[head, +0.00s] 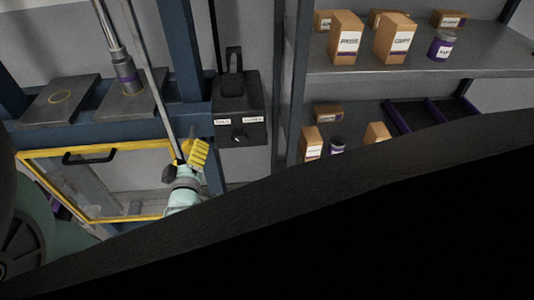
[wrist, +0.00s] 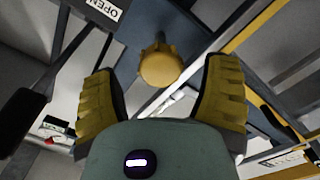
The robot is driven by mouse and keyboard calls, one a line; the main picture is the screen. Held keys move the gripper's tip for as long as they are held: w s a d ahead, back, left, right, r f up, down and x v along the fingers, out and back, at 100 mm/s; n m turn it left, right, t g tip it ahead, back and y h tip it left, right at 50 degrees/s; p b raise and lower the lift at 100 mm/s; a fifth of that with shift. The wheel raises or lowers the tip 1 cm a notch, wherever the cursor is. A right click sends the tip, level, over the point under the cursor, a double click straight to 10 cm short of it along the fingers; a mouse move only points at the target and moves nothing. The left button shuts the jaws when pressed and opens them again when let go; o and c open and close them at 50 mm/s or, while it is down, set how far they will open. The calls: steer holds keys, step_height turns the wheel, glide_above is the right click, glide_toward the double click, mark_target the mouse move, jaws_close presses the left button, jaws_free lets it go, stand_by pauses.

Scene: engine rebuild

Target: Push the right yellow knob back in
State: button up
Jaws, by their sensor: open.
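The yellow knob (wrist: 160,66) shows in the wrist view as a round cap with a lobed collar behind it, on a dark bar of the frame. My gripper (wrist: 162,72) is open, with one yellow ribbed finger on each side of the knob and gaps between. I cannot tell how far the knob is ahead of the fingertips. In the head view my gripper (head: 197,153) is at the right end of the yellow-framed guard (head: 98,148). I cannot make out the knob there; my gripper seems to cover it. No second yellow knob is clear.
A dark control box (head: 240,108) with a lever stands right of my gripper. A press rod (head: 117,45) and plates (head: 59,98) are at left. Shelves (head: 430,62) with boxes are at right. A large dark shape fills the lower right.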

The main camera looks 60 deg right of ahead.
mark_target(193, 131)
steer(key=shift+x, duration=1.05)
